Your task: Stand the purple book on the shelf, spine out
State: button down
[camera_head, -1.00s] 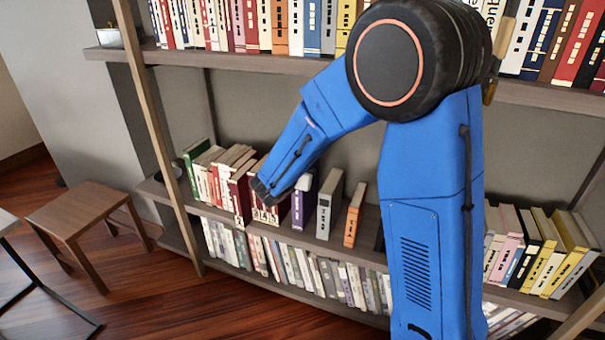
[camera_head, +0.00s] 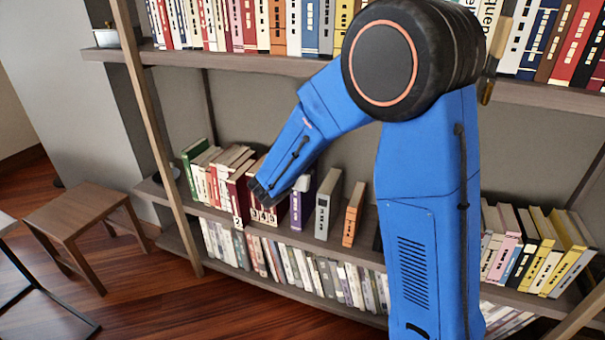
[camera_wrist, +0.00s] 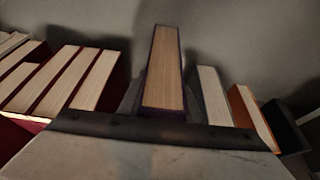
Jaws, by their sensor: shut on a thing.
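The purple book (camera_head: 301,204) stands upright on the middle shelf (camera_head: 333,238) in the head view, its purple spine facing out. Dark red books are on its left and a grey book (camera_head: 327,206) on its right. My gripper (camera_wrist: 160,105) is shut on the purple book; in the wrist view the book's pale page edge (camera_wrist: 163,75) rises between the two fingers. In the head view my arm comes in from the right and its wrist hides the fingers and the book's top. Whether the book's base touches the shelf cannot be told.
Dark red books (camera_wrist: 75,80) stand close on the left in the wrist view. An orange book (camera_head: 353,214) stands right of the grey one. A wooden stool (camera_head: 80,215) is at the left.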

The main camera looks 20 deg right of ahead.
jog(key=shift+f, duration=0.15)
dwell(0.4)
jog(key=c, duration=1.3)
grip_release()
jog(key=shift+o, duration=0.5)
jog(key=shift+f, duration=0.1)
jog(key=v, duration=1.7)
jog(key=shift+s+r, duration=0.15)
jog(key=shift+r, duration=0.05)
